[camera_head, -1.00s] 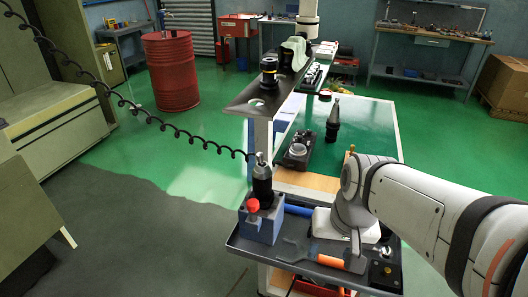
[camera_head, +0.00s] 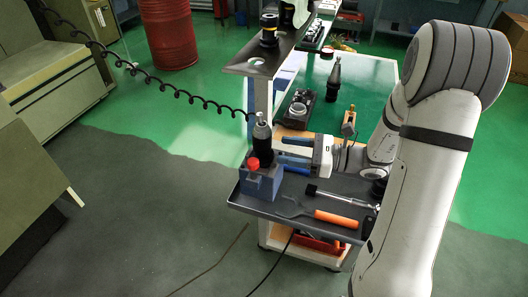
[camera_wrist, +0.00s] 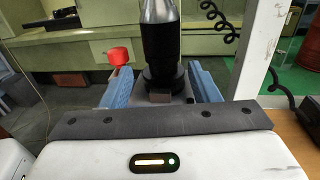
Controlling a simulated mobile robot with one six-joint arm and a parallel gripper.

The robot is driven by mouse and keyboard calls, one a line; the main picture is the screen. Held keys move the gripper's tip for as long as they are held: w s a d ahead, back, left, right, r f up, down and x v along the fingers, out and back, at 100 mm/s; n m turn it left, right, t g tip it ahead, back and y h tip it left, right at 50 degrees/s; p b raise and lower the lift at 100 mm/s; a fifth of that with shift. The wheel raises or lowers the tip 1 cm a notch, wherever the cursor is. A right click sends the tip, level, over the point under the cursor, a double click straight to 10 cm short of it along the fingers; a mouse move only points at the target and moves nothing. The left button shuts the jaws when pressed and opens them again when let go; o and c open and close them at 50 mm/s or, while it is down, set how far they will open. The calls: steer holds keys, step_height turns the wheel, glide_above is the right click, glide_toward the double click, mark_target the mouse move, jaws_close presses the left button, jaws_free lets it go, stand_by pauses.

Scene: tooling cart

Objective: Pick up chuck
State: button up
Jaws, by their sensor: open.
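The chuck (camera_head: 262,142) is a dark, upright holder with a silver tip, standing in a blue fixture block (camera_head: 262,184) with a red knob. In the wrist view the chuck (camera_wrist: 160,42) stands upright straight ahead, its top cut off by the frame edge. My gripper (camera_head: 281,149) is open, with blue fingers pointing left at the chuck from its right side. In the wrist view the fingers of my gripper (camera_wrist: 161,80) lie on either side of the chuck's lower part. I cannot tell whether they touch it.
A grey tray (camera_head: 335,232) holds the block, an orange-handled tool (camera_head: 336,218) and a black-handled tool (camera_head: 340,198). A shelf (camera_head: 262,62) on a white post stands behind the chuck, with another dark holder (camera_head: 269,30) on it. A coiled black cable (camera_head: 180,98) hangs at left.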

mark_target(262, 144)
steer(key=x, duration=0.4)
steer(key=p+x, duration=0.1)
steer(key=x, duration=0.2)
steer(key=shift+w+a+f, duration=0.15)
steer(key=shift+a+f, duration=0.05)
steer(key=shift+a, duration=0.15)
steer(key=c, duration=1)
steer(key=shift+r, duration=0.1)
steer(key=shift+c, duration=0.6)
steer(key=shift+w+r, duration=0.1)
steer(key=shift+r, duration=0.15)
step_height(262, 144, up, 18)
steer(key=shift+f+p, duration=0.2)
steer(key=shift+p, duration=0.25)
